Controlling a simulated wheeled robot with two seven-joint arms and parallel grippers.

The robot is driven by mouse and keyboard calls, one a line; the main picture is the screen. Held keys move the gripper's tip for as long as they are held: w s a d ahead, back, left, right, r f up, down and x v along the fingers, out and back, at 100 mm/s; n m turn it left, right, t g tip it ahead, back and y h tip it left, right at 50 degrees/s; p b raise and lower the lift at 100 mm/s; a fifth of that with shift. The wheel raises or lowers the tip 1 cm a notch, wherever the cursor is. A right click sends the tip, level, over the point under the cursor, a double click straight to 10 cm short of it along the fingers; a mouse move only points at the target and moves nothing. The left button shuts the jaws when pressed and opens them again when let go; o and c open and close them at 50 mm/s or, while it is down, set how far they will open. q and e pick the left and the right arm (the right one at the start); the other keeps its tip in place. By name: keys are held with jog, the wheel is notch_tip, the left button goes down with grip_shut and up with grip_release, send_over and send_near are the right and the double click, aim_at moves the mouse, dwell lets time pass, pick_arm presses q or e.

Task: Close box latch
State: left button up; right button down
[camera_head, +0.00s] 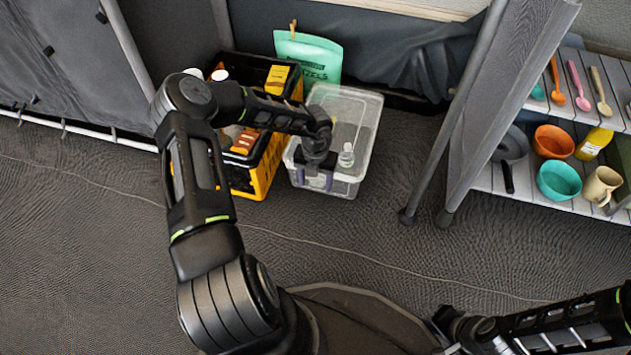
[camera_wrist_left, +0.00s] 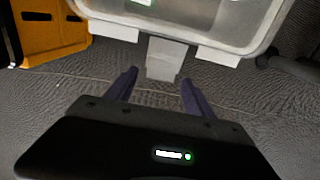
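My left gripper (camera_head: 315,182) is at the box's near side. In the left wrist view the box (camera_wrist_left: 200,30) fills the top, and a pale latch flap (camera_wrist_left: 165,62) hangs out from its edge. The left gripper (camera_wrist_left: 160,88) is open there, its two dark fingers on either side of the flap's lower end, with gaps showing. My right arm (camera_head: 560,325) shows at the lower right of the head view; its fingertips are not visible.
A yellow and black crate (camera_head: 262,180) with packed goods stands close left of the box. A teal bag (camera_head: 308,55) is behind. A shelf (camera_head: 550,205) with bowls, cups and utensils stands at the right, beyond a grey post (camera_head: 430,165). The floor in front is clear.

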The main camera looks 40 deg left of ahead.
pick_arm(q)
grip_shut()
dwell(0.5)
jog(key=shift+s+f+t, duration=0.1)
jog(key=shift+f+t, duration=0.05)
jog(key=shift+t, duration=0.15)
jog(key=shift+s+f+t+y, duration=0.1)
jog(key=shift+f+t+y, duration=0.25)
jog(key=shift+t, duration=0.25)
notch_tip(320, 180, down, 6)
jog(key=w+t+y+b, duration=0.1)
jog(key=t+y, duration=0.3)
jog(key=t, duration=0.9)
jog(key=shift+b+x, duration=0.4)
jog(key=shift+x, duration=0.35)
jog(key=shift+a+y, duration=0.2)
jog(key=shift+y, duration=0.05)
